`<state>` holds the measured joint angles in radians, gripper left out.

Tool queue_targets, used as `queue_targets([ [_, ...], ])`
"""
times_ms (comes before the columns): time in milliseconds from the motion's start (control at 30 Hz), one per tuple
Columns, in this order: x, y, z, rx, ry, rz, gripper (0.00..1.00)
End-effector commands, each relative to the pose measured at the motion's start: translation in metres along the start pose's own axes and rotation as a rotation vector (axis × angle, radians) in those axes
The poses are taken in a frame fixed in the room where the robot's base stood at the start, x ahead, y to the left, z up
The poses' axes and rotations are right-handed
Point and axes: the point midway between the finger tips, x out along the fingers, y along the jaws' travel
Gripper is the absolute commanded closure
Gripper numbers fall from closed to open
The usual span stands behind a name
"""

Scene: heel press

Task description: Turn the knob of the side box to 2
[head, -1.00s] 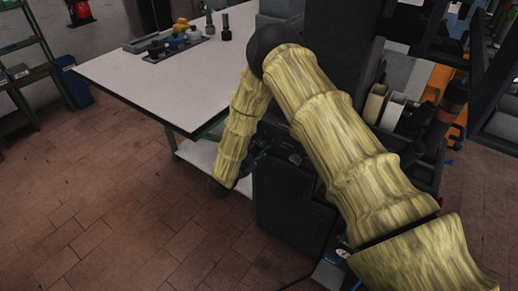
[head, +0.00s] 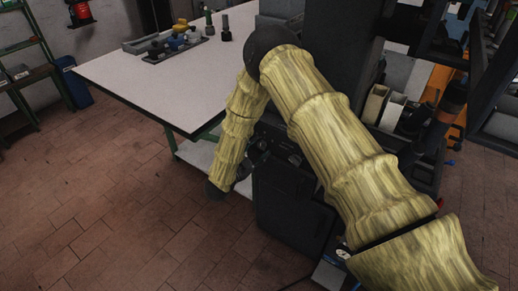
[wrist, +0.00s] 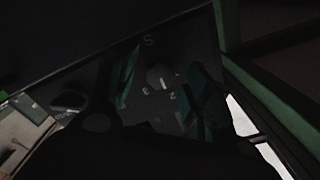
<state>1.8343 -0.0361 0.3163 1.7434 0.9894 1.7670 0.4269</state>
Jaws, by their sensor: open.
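The side box (head: 292,200) is a dark box below and beside my arm in the head view. In the wrist view its dark face shows a small round knob (wrist: 160,75) with a short white mark. Faint pale characters stand around the knob; their exact reading is hard to make out in the dark. My gripper (wrist: 159,82) is open, with one greenish finger on each side of the knob. I cannot tell whether either finger touches it. In the head view my gripper (head: 258,153) is small and dark at the box's upper left, partly behind my arm.
A white-topped workbench (head: 130,80) with a tray of small items (head: 168,46) stands at the left. A dark machine with rolls (head: 385,107) stands on the right. A green shelf (head: 28,65) is at the far left. The brick floor at the front left is clear.

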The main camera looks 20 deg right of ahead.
Motion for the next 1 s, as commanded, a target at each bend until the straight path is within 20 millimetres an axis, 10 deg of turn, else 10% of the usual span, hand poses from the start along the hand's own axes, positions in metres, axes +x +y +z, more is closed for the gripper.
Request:
queue_targets([
  [500, -0.088, 0.001, 0.000, -0.001, -0.002, -0.001, 0.49],
  [1000, -0.106, 0.002, 0.000, -0.001, -0.001, 0.000, 0.49],
])
